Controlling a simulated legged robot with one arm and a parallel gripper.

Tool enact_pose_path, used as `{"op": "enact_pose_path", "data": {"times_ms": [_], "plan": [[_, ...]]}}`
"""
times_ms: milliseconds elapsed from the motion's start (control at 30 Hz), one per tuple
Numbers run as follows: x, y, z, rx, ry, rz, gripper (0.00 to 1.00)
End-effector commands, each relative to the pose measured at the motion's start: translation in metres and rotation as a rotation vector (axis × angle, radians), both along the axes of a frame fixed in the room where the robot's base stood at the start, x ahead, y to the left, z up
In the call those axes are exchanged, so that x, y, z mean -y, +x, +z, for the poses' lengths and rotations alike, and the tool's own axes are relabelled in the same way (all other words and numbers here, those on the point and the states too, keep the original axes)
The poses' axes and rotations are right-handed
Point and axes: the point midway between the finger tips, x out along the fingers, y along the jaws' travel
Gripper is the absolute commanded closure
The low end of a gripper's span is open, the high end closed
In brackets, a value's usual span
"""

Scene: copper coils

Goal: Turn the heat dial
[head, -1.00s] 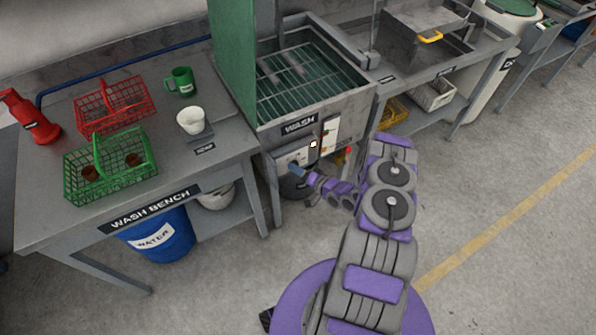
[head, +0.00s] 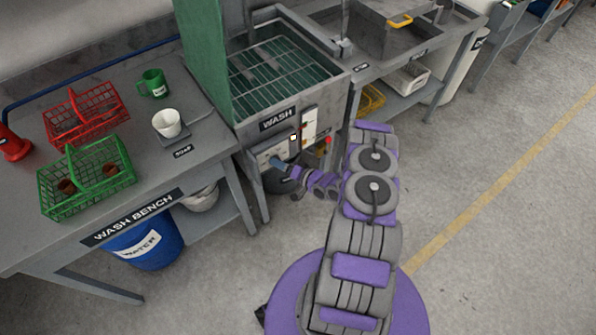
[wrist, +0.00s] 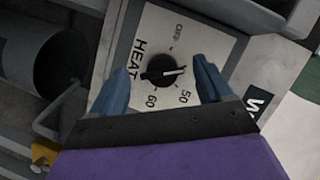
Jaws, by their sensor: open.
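The heat dial (wrist: 163,70) is a black round knob with a white pointer line. It sits on a pale panel (wrist: 190,32) marked HEAT, OFF, 50 and 60, and its pointer lies towards the right, between OFF and 50. My gripper (wrist: 163,80) is open in the wrist view, with one blue finger on each side of the dial and gaps showing between fingers and knob. In the head view my gripper (head: 277,162) is at the front panel of the wash tank (head: 277,120), and the dial is hidden there.
The wash bench (head: 120,215) stands at the left with a red basket (head: 85,112), a green basket (head: 88,180), a green mug (head: 153,83) and a white cup (head: 167,123). A dark cylinder (wrist: 60,60) is left of the panel. Open floor lies at the right.

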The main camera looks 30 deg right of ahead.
Motion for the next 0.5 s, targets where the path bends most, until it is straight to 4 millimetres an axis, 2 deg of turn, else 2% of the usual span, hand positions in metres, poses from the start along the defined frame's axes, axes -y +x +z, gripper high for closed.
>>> {"op": "enact_pose_path", "data": {"times_ms": [500], "plan": [[0.04, -0.092, 0.02, -0.002, 0.004, -0.008, 0.21]]}}
